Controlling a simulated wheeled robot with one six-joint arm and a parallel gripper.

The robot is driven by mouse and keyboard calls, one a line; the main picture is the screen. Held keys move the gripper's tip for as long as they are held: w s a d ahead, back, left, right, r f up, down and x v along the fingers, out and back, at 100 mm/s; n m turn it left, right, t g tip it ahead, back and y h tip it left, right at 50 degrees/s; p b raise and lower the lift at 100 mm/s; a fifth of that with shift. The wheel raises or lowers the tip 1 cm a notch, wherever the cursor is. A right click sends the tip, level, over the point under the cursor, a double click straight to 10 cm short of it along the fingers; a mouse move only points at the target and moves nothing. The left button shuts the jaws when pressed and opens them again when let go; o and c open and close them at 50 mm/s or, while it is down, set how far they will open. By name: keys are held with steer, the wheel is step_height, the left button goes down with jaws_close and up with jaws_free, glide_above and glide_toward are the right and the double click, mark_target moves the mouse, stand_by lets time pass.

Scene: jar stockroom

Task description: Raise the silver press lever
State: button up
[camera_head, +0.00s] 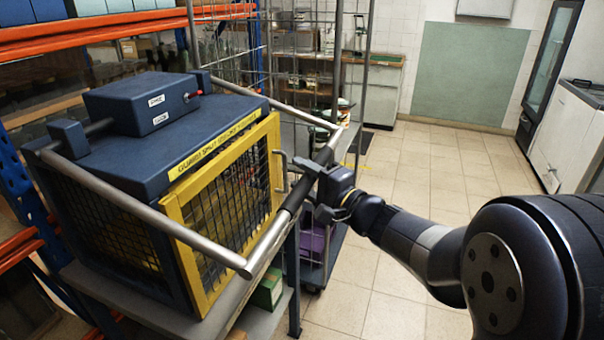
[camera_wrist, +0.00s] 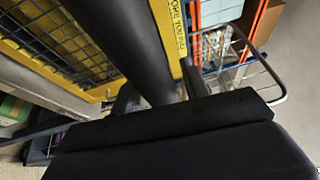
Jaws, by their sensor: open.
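The silver press lever (camera_head: 268,242) is a U-shaped bar around the front of a blue press (camera_head: 150,130) with a yellow mesh guard (camera_head: 225,165). Its crossbar runs in front of the guard, with a black grip (camera_head: 292,203) in the middle. My gripper (camera_head: 314,188) is open at the black grip, coming from the right. In the wrist view the dark grip (camera_wrist: 125,45) runs down between my two fingers (camera_wrist: 158,95). Whether the fingers touch it I cannot tell. The lever's side arms reach back along both sides of the press.
The press stands on a grey table (camera_head: 130,290). An orange and blue shelf rack (camera_head: 80,38) stands behind it at the left. A wire cart (camera_head: 350,110) stands close behind my gripper. The tiled floor (camera_head: 420,160) to the right is clear.

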steer(key=shift+w+a, duration=0.15)
jaws_close()
stand_by(0.4)
